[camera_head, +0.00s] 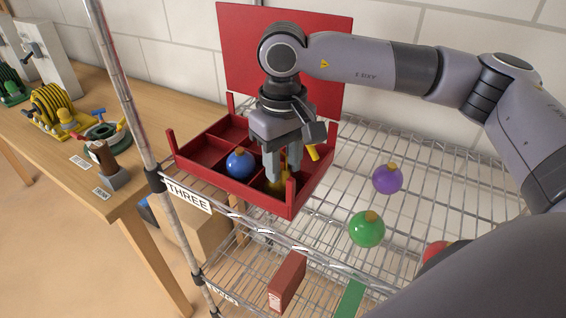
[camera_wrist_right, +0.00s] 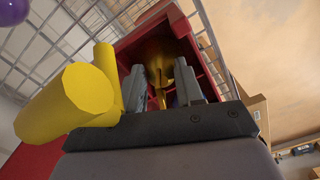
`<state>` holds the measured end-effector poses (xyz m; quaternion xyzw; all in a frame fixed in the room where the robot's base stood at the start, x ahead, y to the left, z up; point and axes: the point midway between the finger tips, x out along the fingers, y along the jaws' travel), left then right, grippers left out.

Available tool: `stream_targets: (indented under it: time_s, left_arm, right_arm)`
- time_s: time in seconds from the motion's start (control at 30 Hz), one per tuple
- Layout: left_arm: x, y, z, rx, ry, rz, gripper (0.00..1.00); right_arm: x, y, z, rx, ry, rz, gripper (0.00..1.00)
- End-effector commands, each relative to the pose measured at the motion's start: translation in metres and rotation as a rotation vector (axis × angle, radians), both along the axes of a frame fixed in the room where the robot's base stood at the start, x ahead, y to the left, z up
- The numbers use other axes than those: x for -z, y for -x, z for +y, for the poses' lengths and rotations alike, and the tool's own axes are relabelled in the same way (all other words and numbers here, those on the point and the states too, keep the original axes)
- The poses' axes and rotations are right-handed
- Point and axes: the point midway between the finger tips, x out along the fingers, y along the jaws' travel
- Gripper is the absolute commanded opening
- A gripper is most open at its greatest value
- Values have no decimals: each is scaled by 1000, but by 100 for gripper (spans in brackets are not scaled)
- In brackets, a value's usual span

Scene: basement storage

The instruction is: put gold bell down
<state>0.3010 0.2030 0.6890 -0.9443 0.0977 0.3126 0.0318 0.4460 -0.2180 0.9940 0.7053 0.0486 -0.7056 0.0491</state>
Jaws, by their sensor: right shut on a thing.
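My right gripper (camera_head: 283,178) points down into the front right part of the red divided box (camera_head: 222,176). It is shut on the gold bell (camera_head: 276,187), which is low inside a compartment and mostly hidden by the fingers. In the right wrist view, the bell (camera_wrist_right: 154,62) shows between the two fingers (camera_wrist_right: 160,88). Whether it touches the compartment floor, I cannot tell. A blue ball ornament (camera_head: 239,162) sits in the compartment to the left. My left gripper is not in view.
The box stands on a wire shelf labelled THREE, its red lid (camera_head: 235,50) raised behind. A yellow cylindrical piece (camera_head: 313,152) is close beside my right gripper. Purple (camera_head: 387,179) and green (camera_head: 367,230) ornaments lie to the right. A metal post (camera_head: 127,95) stands at left.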

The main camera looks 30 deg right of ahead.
Motion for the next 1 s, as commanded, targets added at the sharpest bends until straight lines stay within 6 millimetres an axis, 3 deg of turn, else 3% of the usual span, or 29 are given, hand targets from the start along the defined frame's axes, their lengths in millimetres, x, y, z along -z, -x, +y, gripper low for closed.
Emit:
stream_targets:
  time_s: [0.43, 0.5, 0.53, 0.83, 1.0]
  left_arm:
    - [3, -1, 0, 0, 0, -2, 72]
    - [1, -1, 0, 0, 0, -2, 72]
    - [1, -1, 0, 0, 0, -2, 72]
    - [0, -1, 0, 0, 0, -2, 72]
    - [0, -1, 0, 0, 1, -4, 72]
  right_arm:
    - [12, 0, 0, -1, 0, -1, 24]
    - [10, 0, 0, -1, 0, -1, 56]
    - [10, 0, 0, -1, 0, -1, 63]
    - [9, 0, 0, -1, 0, 0, 63]
    - [-5, -1, 1, -1, -2, -5, 63]
